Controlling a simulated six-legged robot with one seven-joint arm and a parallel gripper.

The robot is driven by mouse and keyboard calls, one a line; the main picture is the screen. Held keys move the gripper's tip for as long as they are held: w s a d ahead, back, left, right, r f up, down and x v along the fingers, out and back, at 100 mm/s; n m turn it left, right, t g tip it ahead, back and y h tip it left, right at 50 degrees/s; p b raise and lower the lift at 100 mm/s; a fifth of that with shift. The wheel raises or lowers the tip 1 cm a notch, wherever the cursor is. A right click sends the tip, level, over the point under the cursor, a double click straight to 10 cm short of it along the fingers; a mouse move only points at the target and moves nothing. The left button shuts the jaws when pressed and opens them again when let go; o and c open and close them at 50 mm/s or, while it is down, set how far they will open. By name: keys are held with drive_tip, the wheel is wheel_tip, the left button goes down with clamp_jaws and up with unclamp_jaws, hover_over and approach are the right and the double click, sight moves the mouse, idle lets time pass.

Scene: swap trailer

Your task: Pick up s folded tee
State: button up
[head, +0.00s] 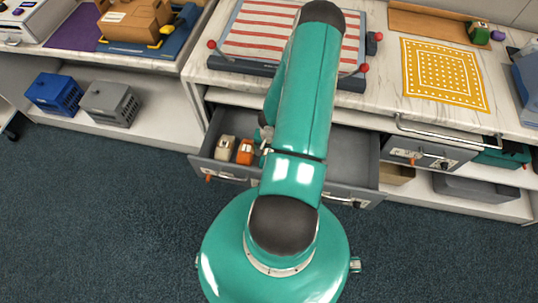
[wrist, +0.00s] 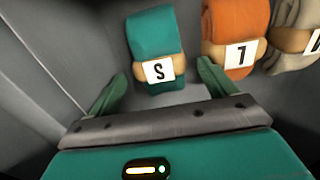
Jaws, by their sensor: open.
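The s folded tee (wrist: 153,35) is a teal roll with a tan band and a white tag marked S. In the wrist view it lies in the grey drawer, just ahead of my gripper (wrist: 165,82). My gripper is open, its two green fingers apart, one toward each side of the tee's near end. Nothing is between the fingers except perhaps the tee's near edge; I cannot tell if they touch. In the head view my arm hides the teal tee and most of the gripper.
An orange tee (wrist: 238,25) tagged L lies right of the teal one, with a beige tee (wrist: 296,35) beyond it. The open drawer (head: 350,150) has bare floor at its right. Its grey wall (wrist: 35,70) is close on the left. The counter holds a yellow patterned cloth (head: 443,75).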

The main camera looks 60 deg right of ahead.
drive_tip(key=shift+s+a+f, duration=0.1)
drive_tip(key=shift+f, duration=1.45)
drive_tip(key=c, duration=1.1)
drive_tip(key=shift+r, duration=0.1)
drive_tip(key=shift+c, duration=0.2)
